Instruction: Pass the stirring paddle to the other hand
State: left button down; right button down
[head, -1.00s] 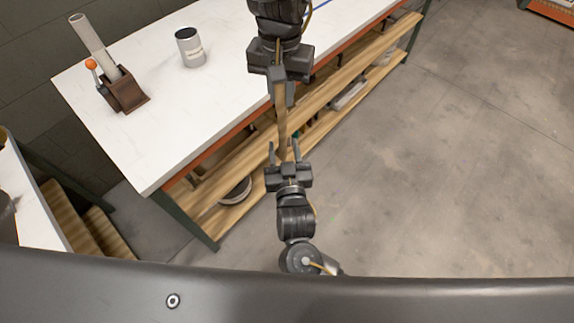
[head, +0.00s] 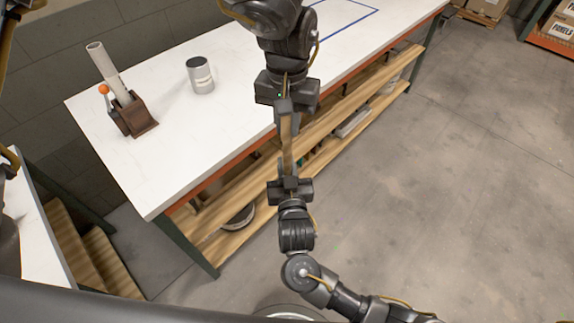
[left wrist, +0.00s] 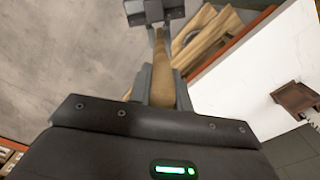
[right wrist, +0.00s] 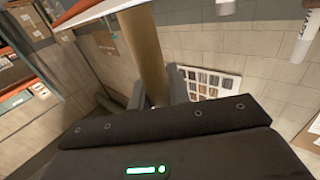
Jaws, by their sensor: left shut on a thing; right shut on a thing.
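The stirring paddle (head: 287,143), a long brown wooden stick, is held upright between my two grippers in the head view, in front of the bench's edge. My left gripper (head: 284,110), above, is shut on its upper part. My right gripper (head: 290,180), below, is shut on its lower end. The paddle (left wrist: 163,82) also runs between the left fingers in the left wrist view, with the right gripper (left wrist: 149,12) at its far end. In the right wrist view the paddle (right wrist: 147,55) rises from between the right fingers. The gripped parts are hidden.
The white bench top (head: 150,180) holds a brown holder (head: 133,116) with a pale tube and orange knob, and a metal can (head: 200,75). A blue outline (head: 348,22) marks the bench's far part. Wooden shelves (head: 235,190) run below. Floor at right is clear.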

pick_arm(q)
jog(key=c, duration=1.2)
grip_release()
